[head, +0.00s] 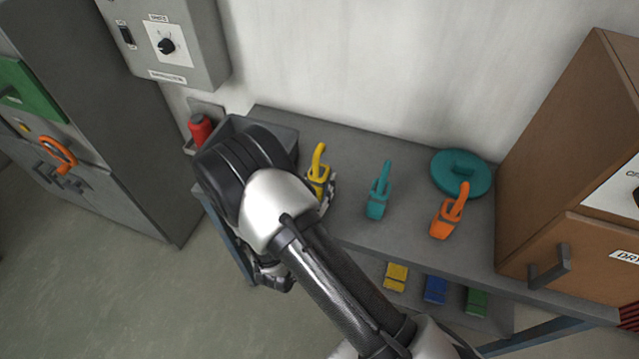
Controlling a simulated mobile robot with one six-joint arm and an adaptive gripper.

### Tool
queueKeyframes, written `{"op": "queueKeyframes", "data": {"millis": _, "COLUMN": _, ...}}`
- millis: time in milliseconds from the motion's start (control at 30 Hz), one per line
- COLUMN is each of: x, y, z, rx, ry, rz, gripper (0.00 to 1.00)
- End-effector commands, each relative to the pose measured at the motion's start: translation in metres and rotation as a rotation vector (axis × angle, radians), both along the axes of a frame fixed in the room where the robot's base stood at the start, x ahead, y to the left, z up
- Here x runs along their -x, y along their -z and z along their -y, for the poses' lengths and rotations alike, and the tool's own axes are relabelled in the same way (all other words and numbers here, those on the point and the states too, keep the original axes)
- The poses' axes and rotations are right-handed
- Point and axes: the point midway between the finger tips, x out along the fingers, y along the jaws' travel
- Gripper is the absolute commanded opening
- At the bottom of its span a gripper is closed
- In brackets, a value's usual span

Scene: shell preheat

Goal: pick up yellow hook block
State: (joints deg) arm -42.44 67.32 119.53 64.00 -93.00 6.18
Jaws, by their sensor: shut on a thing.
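The yellow hook block (318,172) stands upright on the grey bench, left of the teal hook block (379,190). Its curved hook points up. My gripper (328,190) is at the lower right side of the yellow block, mostly hidden behind my own arm. Only a small dark and light part of it shows, closed against the yellow block's body. I cannot tell whether the block touches the bench.
An orange hook block (449,212) and a round teal lidded disc (461,173) stand right on the bench (350,145). A brown cabinet (567,180) closes off the right end. A grey tray (285,137) and red object (200,129) are at left. Coloured blocks lie on the lower shelf.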

Motion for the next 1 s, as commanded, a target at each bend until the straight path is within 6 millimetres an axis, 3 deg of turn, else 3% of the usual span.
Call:
{"op": "queueKeyframes", "data": {"millis": 167, "x": 0.0, "y": -0.033, "z": 0.0, "rx": -0.002, "ry": 0.0, "rz": 0.005, "gripper": 0.0}}
{"op": "queueKeyframes", "data": {"millis": 600, "x": 0.0, "y": -0.15, "z": 0.0, "rx": -0.002, "ry": 0.0, "rz": 0.005, "gripper": 0.0}}
{"op": "queueKeyframes", "data": {"millis": 800, "x": 0.0, "y": -0.181, "z": 0.0, "rx": -0.001, "ry": 0.0, "rz": 0.005, "gripper": 0.0}}
{"op": "queueKeyframes", "data": {"millis": 1000, "x": 0.0, "y": -0.191, "z": 0.0, "rx": 0.001, "ry": 0.0, "rz": 0.002, "gripper": 0.0}}
